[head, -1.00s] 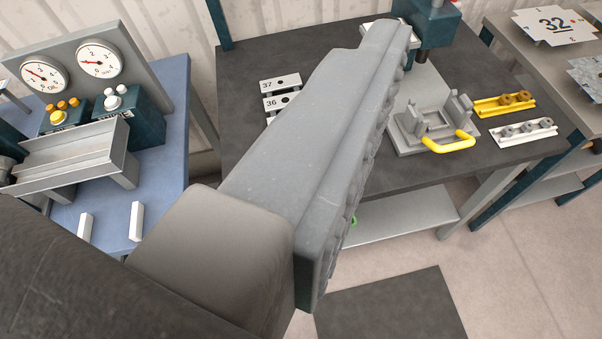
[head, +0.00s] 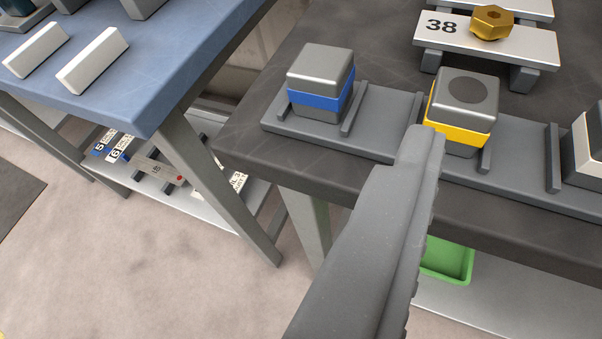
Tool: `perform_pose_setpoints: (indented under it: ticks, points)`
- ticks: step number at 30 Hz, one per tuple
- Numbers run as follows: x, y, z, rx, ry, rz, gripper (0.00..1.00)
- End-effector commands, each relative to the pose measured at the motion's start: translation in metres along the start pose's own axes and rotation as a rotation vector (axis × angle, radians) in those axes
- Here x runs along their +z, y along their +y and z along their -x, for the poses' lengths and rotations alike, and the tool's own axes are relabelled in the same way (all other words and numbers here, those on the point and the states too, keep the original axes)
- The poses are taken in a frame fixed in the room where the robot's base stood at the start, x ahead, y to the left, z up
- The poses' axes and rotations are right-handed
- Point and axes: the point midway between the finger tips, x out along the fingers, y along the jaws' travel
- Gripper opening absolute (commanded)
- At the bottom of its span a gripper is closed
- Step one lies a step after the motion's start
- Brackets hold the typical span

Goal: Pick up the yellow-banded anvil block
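The yellow-banded anvil block (head: 460,107) stands upright on a grey rack (head: 385,110) near the dark bench's front edge. It is a grey cube with a round dark spot on top and a yellow band around its lower part. My gripper (head: 425,140) reaches up from the bottom of the head view. Its fingertip is just left of the block and in front of it, overlapping the block's lower left corner. I cannot tell whether they touch. Only one grey finger with a ridged edge shows clearly; the other finger cannot be made out.
A blue-banded block (head: 320,82) stands on the same rack to the left, and a white-banded block (head: 587,150) is cut off at right. Upright dividers flank the blocks. Behind is a plate marked 38 (head: 540,47) with a brass nut. A blue table (head: 140,105) stands left across a gap.

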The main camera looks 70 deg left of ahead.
Motion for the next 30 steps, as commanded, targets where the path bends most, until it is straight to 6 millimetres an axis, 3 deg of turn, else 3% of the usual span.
perform_pose_setpoints:
  ticks: [1,5,11,21,30]
  points:
    - [0.01,-0.006,-0.001,-0.025,-0.011,-0.014,0.62]
    - [0.021,-0.015,-0.004,-0.056,-0.019,-0.03,0.62]
    - [0.022,-0.017,-0.025,-0.061,-0.019,-0.03,0.62]
    - [0.024,-0.02,-0.079,-0.059,-0.02,-0.03,0.62]
    - [0.021,-0.021,-0.097,-0.057,-0.017,-0.029,0.62]
